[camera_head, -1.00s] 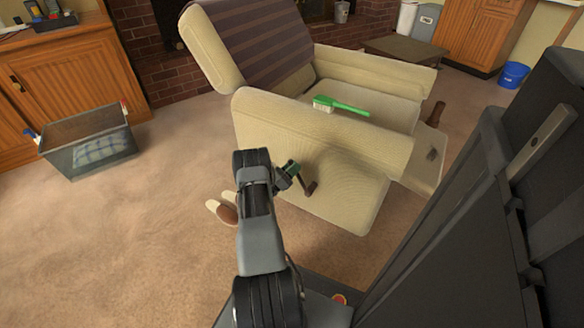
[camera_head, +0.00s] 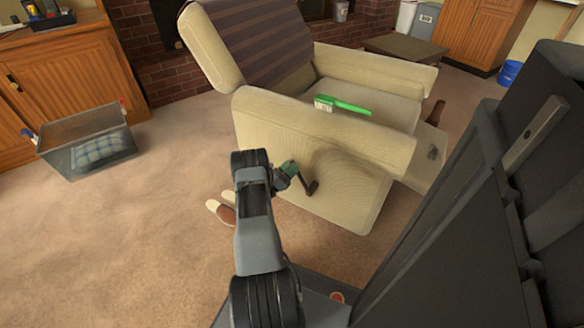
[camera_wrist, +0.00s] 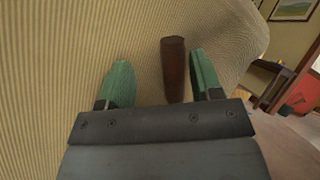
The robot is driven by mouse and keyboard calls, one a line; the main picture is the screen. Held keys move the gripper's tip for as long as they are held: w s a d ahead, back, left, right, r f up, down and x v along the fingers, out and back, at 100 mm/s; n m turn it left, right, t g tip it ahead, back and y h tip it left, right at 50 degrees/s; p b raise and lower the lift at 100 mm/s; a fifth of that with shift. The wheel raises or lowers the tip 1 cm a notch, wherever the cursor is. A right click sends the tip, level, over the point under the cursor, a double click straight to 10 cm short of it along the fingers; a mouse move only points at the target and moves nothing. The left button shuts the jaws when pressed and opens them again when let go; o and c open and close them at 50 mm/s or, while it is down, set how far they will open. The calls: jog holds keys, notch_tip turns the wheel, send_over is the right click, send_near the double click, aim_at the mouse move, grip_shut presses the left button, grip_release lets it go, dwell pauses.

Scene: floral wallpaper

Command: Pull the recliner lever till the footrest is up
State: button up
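The cream recliner (camera_head: 300,135) stands in the middle of the head view, its back leaning to the left. A brown lever (camera_head: 312,187) sticks out from its near side panel. A front panel, perhaps the footrest (camera_head: 428,160), shows at the right end, partly hidden behind the armrest; I cannot tell its angle well. My gripper (camera_head: 287,174) is beside the lever. In the wrist view, the green fingers of my gripper (camera_wrist: 163,80) stand apart, with the lever (camera_wrist: 175,70) between them, nearer the right finger. A gap shows on the left; contact on the right is unclear.
A green brush (camera_head: 345,106) lies on the recliner. Slippers (camera_head: 222,212) lie on the carpet behind my arm. A grey bin (camera_head: 85,145) stands at left, a blue bucket (camera_head: 510,73) at far right. The carpet at left is mostly clear.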

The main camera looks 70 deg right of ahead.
jog(key=shift+s+d+r, duration=0.1)
jog(key=shift+s, duration=0.25)
jog(key=p+v, duration=0.5)
jog(key=v, duration=0.8)
jog(key=shift+w+a+f, duration=0.2)
dwell(0.4)
